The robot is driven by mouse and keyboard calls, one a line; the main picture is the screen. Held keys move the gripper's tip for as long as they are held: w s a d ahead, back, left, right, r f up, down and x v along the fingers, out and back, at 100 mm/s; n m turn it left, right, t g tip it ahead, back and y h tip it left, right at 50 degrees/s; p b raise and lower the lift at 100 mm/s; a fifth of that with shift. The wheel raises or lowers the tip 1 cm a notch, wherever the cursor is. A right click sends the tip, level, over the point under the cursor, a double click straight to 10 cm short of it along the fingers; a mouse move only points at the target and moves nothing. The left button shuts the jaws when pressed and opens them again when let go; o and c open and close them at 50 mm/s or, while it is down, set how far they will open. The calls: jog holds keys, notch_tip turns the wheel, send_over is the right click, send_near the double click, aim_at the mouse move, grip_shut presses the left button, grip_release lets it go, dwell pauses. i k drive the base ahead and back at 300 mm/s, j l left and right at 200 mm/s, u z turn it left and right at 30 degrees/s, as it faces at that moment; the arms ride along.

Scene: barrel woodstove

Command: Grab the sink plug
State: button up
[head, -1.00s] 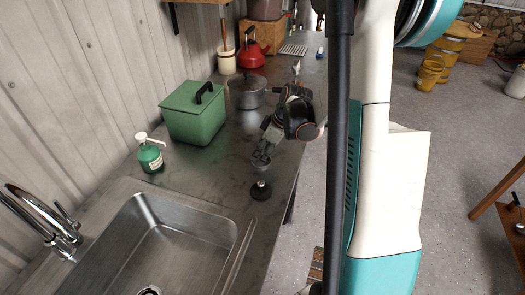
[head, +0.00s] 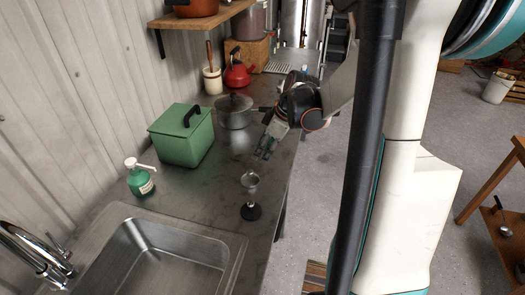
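The sink plug (head: 251,212) is a dark round disc on the counter, just right of the sink near the counter's front edge. A small silver goblet-shaped piece (head: 250,180) shows directly above it in the picture; I cannot tell whether it is part of the plug or stands behind it. My gripper (head: 266,154) is above the counter, farther back than the plug and apart from it. It points down toward the counter with nothing visible in it. Its fingers are small and dark, and their opening is unclear.
The steel sink (head: 235,262) and faucet (head: 38,250) are at the lower left. A green soap bottle (head: 139,180), a green lidded box (head: 182,138), a grey pot (head: 234,112) and a red kettle (head: 237,71) line the wall. The counter around the plug is clear.

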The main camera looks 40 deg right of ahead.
aim_at(250, 211)
jog(key=k+l+z, duration=0.1)
jog(key=l, duration=0.25)
jog(key=k+l, duration=0.15)
jog(key=l, duration=0.2)
jog(key=k+l+z, duration=0.15)
jog(key=l, duration=0.25)
jog(key=k+l, duration=0.1)
jog(key=l, duration=0.25)
jog(key=k+l+z, duration=0.15)
jog(key=l, duration=0.25)
jog(key=i, duration=0.05)
